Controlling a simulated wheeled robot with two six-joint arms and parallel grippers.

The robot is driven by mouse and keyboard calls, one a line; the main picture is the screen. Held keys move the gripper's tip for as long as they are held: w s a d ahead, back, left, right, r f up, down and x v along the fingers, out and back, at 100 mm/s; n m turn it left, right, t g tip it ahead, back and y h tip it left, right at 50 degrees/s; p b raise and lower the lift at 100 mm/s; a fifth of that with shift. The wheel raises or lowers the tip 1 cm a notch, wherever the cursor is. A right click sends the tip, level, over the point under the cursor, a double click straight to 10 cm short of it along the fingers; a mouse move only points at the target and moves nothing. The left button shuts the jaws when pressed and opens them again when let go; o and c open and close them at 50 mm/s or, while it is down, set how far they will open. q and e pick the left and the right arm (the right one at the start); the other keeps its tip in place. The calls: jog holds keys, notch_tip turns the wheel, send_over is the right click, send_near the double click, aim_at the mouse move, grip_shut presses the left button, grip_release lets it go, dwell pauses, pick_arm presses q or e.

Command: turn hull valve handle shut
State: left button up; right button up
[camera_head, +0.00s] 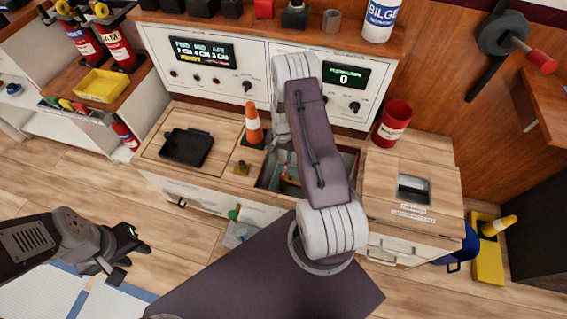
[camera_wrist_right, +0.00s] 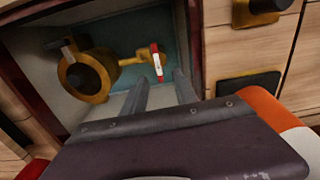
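The hull valve is a brass-yellow fitting (camera_wrist_right: 88,75) inside an open recess in the right wrist view. Its handle (camera_wrist_right: 157,62) has a red grip with a white label, at the end of a yellow stem. My right gripper (camera_wrist_right: 161,80) is open, its two fingers reaching into the recess on either side of the handle's lower end; I cannot tell whether they touch it. In the head view my right arm covers the gripper and much of the recess (camera_head: 267,178). My left gripper (camera_head: 128,258) looks open and empty, low at the left, away from the valve.
An orange cone (camera_head: 254,124) and a black tray (camera_head: 186,147) stand left of the recess. A red can (camera_head: 392,124) stands to its right. Panels with displays (camera_head: 203,52) rise behind. A yellow bin (camera_head: 101,86) sits at the far left.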

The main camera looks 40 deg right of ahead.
aim_at(284, 171)
jog(key=f+b, duration=0.1)
jog(key=f, duration=0.2)
jog(key=f+b, duration=0.1)
jog(key=f, duration=0.2)
jog(key=f+b, duration=0.2)
jog(key=f, duration=0.2)
jog(key=shift+s+d, duration=0.1)
jog(key=shift+d, duration=0.2)
grip_shut()
